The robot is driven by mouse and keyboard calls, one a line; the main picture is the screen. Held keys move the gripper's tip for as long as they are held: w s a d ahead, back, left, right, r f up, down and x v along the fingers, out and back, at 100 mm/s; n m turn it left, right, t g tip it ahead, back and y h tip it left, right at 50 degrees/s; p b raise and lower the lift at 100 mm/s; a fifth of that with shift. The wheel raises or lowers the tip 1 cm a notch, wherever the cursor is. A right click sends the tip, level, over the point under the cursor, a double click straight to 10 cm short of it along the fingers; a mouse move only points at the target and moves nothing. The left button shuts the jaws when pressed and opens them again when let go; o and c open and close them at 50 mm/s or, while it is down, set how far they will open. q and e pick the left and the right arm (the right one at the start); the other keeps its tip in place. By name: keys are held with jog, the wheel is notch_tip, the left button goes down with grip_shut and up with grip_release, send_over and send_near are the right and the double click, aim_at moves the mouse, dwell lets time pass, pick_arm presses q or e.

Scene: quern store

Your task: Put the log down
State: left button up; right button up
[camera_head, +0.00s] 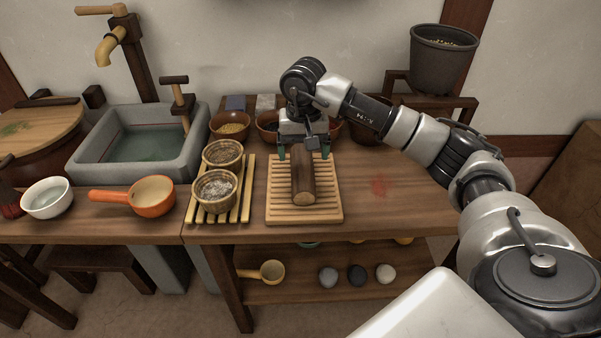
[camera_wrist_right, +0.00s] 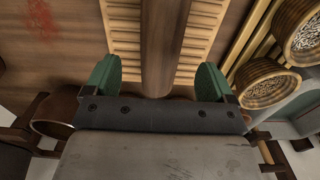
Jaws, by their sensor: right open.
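The brown log (camera_head: 303,177) lies lengthwise on a slatted wooden board (camera_head: 275,207) on the table. In the right wrist view the log (camera_wrist_right: 162,45) runs between the two green fingers, with a gap on each side. My right gripper (camera_head: 304,152) is open above the far end of the log; it also shows in the right wrist view (camera_wrist_right: 163,82). The slatted board (camera_wrist_right: 203,30) shows under the log there. My left gripper is not in view.
Two woven baskets (camera_head: 215,190) stand on a slatted rack left of the board. Several brown bowls (camera_head: 230,125) line the table's back. An orange pan (camera_head: 152,196) and stone sink (camera_head: 87,160) are further left.

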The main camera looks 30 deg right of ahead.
aim_at(302, 164)
notch_tip(302, 164, down, 7)
jog(key=shift+w+r, duration=0.15)
jog(key=shift+r, duration=0.05)
jog(key=shift+c, duration=0.3)
jog(key=shift+r, duration=0.1)
jog(key=c, duration=1.2)
